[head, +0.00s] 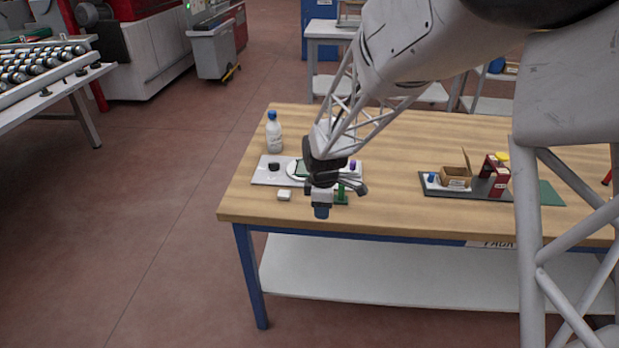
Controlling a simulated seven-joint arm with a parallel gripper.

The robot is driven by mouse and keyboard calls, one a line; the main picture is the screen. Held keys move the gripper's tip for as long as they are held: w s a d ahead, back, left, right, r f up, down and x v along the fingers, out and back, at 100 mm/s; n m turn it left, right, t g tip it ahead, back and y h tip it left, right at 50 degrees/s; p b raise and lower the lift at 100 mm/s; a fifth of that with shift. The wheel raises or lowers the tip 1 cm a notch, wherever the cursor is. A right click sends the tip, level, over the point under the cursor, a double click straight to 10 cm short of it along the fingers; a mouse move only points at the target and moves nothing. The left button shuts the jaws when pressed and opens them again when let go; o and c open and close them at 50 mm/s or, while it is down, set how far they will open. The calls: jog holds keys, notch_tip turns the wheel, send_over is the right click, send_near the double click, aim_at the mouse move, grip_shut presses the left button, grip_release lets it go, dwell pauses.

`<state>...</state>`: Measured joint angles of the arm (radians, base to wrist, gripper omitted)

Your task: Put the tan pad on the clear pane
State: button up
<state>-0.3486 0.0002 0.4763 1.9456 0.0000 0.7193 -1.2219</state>
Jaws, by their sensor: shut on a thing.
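My gripper (322,199) is over the front left part of the wooden table, in front of a pale board (264,178). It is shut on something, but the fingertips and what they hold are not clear. A dark blue piece shows at its lower end; I cannot tell if it is held or part of the gripper. A small cream block (284,195) lies on the table left of the gripper. I cannot tell if it is the tan pad. A round white plate (292,171) with a dark green-edged sheet, possibly the clear pane, is partly hidden behind the gripper.
A black piece (273,167) and a purple piece (352,164) are on the board. A green stand (341,193) is close right of the gripper. A white bottle (273,132) stands behind. A dark tray (469,189) with boxes is right; bare table (400,205) lies between.

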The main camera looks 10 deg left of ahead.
jog(key=w+a+r, duration=0.2)
jog(key=w, duration=0.8)
jog(key=shift+a+r, duration=0.2)
jog(key=shift+a, duration=0.15)
jog(key=shift+w, duration=0.15)
send_over(305, 166)
jog(key=shift+s+f, duration=0.3)
jog(key=shift+f, duration=0.45)
jog(key=shift+w, duration=0.15)
jog(key=shift+f, duration=0.15)
jog(key=shift+f, duration=1.6)
jog(key=shift+f, duration=0.15)
